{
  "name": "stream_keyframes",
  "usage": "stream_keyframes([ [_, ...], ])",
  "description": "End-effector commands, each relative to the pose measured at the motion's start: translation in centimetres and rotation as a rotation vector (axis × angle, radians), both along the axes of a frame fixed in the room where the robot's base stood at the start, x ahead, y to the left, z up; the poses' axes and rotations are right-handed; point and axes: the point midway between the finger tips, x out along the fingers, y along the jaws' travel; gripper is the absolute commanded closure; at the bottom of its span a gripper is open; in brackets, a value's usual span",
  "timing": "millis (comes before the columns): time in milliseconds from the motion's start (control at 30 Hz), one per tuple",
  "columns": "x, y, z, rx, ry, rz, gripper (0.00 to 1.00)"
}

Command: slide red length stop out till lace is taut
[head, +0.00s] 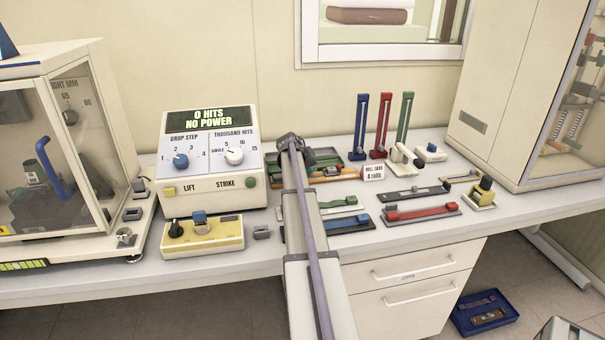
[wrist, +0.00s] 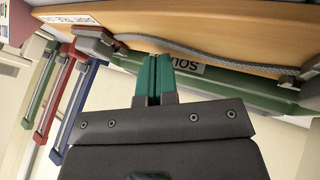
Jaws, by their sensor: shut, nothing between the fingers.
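An orange board (wrist: 200,22) with a white label crosses the top of the wrist view. A grey lace (wrist: 215,58) curves along its edge and looks slack. A dark red block (wrist: 93,42) shows by the board's left end; I take it for the red length stop, though it overlaps the red upright behind. My gripper (wrist: 156,60) has its teal fingers shut together and empty, with the tips close to the board's edge, right of the red block. Contact is unclear. In the head view the board (head: 335,177) is small and partly hidden by my arm; the lace cannot be made out there.
A green tray (wrist: 250,90) lies beyond the board. Blue, red (head: 382,125) and green uprights stand behind, right of the board. A white card (head: 373,172) stands near its right end. A hit-counter box (head: 210,155) is at left. Other fixtures fill the bench front.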

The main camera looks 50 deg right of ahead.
Motion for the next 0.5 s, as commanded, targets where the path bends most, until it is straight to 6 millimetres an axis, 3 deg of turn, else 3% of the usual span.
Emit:
stream_keyframes([
  [200,-2.0,-2.5,0.4,-0.001,0.000,-0.003,1.00],
  [500,-2.3,-2.8,0.4,0.000,0.001,-0.001,1.00],
])
